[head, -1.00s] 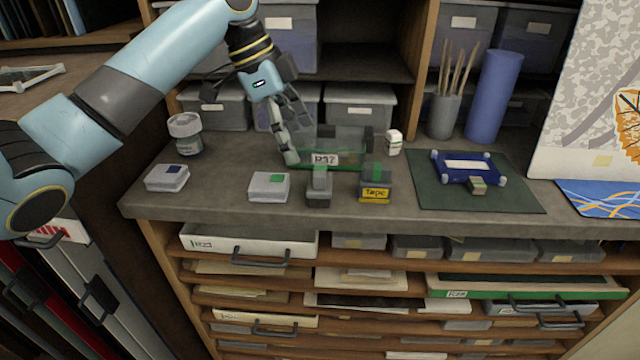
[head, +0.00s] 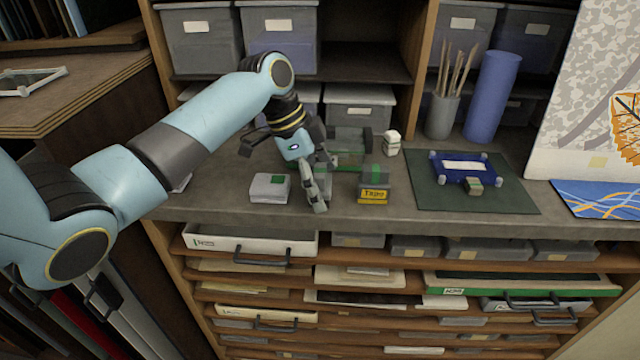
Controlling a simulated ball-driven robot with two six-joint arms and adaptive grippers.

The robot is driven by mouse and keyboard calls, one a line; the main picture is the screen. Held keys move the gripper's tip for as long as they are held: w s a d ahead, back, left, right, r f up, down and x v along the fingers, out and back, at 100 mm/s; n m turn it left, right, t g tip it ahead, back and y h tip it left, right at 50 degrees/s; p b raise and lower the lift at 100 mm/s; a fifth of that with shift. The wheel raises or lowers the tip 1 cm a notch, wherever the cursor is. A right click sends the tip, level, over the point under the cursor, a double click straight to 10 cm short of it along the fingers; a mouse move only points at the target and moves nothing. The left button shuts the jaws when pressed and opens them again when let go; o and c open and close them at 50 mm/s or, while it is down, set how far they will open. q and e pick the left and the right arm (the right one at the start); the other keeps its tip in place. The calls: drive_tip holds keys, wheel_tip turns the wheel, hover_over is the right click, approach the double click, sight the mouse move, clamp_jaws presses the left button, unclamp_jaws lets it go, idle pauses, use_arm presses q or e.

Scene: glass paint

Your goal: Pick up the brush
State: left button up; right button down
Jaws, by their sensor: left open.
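My left gripper (head: 319,186) is open, low over the front of the grey counter (head: 230,206). Its fingers are at a small dark grey object that stands between the white box with a green square (head: 269,188) and the yellow-labelled dark block (head: 374,187); the fingers now hide most of that object. I cannot tell whether it is the brush, or whether the fingers touch it. Several thin wooden sticks, like brush handles (head: 455,70), stand in a grey cup (head: 442,115) at the back, well right of the gripper. My right gripper is not in view.
A small white bottle (head: 392,143) and a blue roll (head: 494,95) stand farther right. A green mat (head: 510,200) bears a blue frame (head: 465,168). Shelf bins line the back. The counter's front edge is close.

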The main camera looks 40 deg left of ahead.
sight(323, 171)
use_arm(q)
drive_tip(key=c, duration=1.4)
drive_tip(key=shift+w+d+r+b, duration=0.1)
drive_tip(key=shift+r+b, duration=0.1)
drive_tip(key=shift+r, duration=0.55)
drive_tip(key=shift+s+d+r+b, duration=0.1)
drive_tip(key=shift+r+b, duration=0.15)
drive_tip(key=shift+r, duration=0.45)
drive_tip(key=shift+w+d+r+b, duration=0.1)
drive_tip(key=shift+r+b, duration=0.1)
drive_tip(key=shift+r, duration=0.55)
drive_tip(key=shift+d+r+b, duration=0.35)
drive_tip(key=shift+d+r, duration=0.75)
drive_tip(key=shift+d, duration=0.75)
drive_tip(key=shift+d+r+b, duration=0.35)
drive_tip(key=shift+d+r, duration=0.8)
drive_tip(key=shift+d, duration=0.7)
drive_tip(key=shift+d+r+b, duration=0.35)
drive_tip(key=shift+d+r, duration=0.75)
drive_tip(key=shift+d, duration=0.75)
